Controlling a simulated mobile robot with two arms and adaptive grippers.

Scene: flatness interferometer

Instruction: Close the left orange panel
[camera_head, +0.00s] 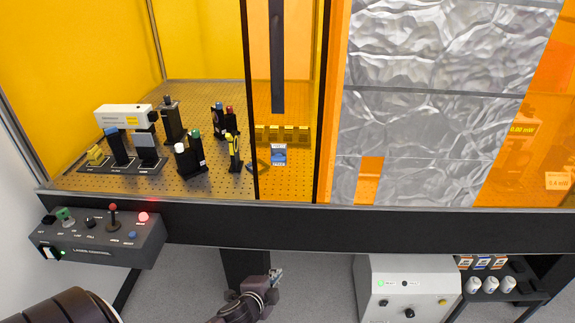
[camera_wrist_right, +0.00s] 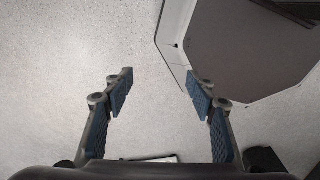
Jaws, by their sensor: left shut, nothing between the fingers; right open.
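The left orange panel (camera_head: 300,60) is a see-through orange sheet with dark upright edges and a long dark vertical bar on it. It stands near the middle of the enclosure front in the head view. To its left the front is open, and the optics show there without an orange tint. My left gripper (camera_head: 275,276) is shut and empty, low in front of the enclosure, below the dark front beam and apart from the panel. My right gripper (camera_wrist_right: 158,78) is open and empty above the pale floor in the right wrist view.
A laser control box (camera_head: 100,236) with a red-topped lever juts out at the front left. The dark front beam (camera_head: 330,228) runs across the enclosure. Crinkled silver sheeting (camera_head: 430,90) covers the right side.

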